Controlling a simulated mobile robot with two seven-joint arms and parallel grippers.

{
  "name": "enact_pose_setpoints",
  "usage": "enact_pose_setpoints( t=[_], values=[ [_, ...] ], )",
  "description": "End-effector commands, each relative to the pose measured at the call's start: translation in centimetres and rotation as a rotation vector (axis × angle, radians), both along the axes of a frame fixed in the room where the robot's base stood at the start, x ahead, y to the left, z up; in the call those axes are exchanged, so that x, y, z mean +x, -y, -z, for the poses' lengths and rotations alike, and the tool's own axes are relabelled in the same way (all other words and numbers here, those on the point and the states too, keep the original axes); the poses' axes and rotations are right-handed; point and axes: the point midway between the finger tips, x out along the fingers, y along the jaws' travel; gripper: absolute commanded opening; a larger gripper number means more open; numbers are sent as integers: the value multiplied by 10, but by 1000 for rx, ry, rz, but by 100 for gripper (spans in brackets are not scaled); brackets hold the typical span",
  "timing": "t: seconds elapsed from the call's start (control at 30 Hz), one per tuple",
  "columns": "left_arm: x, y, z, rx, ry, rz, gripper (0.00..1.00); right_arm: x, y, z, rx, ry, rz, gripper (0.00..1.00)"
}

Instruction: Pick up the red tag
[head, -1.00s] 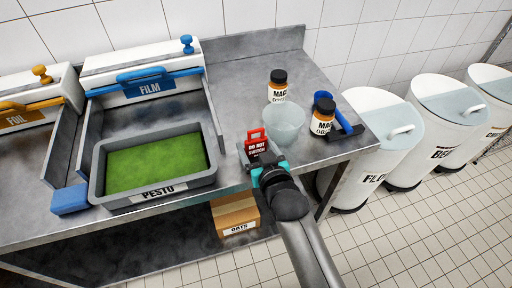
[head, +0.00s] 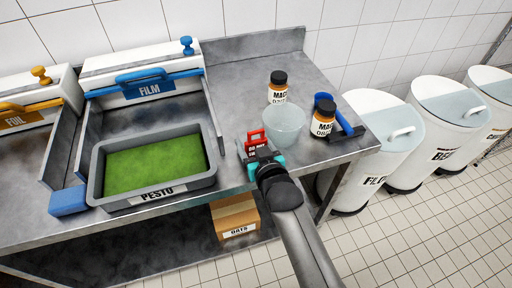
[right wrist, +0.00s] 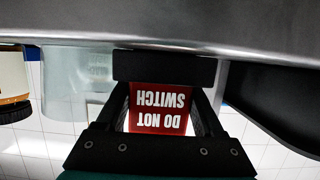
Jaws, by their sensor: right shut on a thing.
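The red tag (head: 257,137) with white "DO NOT SWITCH" lettering is at the front right of the steel table, just left of the clear tub. My right gripper (head: 259,158) is at it from the front and is shut on it. In the right wrist view the tag (right wrist: 160,108) sits between the two fingers of the gripper (right wrist: 163,95), its lettering upside down. I cannot tell whether the tag touches the table. My left gripper is not in view.
A clear tub (head: 285,125), two jars (head: 278,88) (head: 323,119) and a blue-handled tool (head: 342,122) stand close right. A pesto tray (head: 152,194) and a blue sponge (head: 69,201) are left. White bins (head: 373,140) stand beyond the table's right edge.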

Motion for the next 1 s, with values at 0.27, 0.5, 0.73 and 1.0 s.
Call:
enact_pose_setpoints(
  t=[0.27, 0.5, 0.73, 1.0],
  values=[
    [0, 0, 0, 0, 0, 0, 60, 0, 0, 0, 0, 0, 0, 16],
    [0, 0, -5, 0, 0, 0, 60, 0, 0, -14, 1, 2, 0, 16],
    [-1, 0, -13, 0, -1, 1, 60, -10, 3, -35, -1, -4, 0, 16],
    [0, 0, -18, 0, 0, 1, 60, -53, 17, -35, -1, -3, 0, 16]
  ],
)
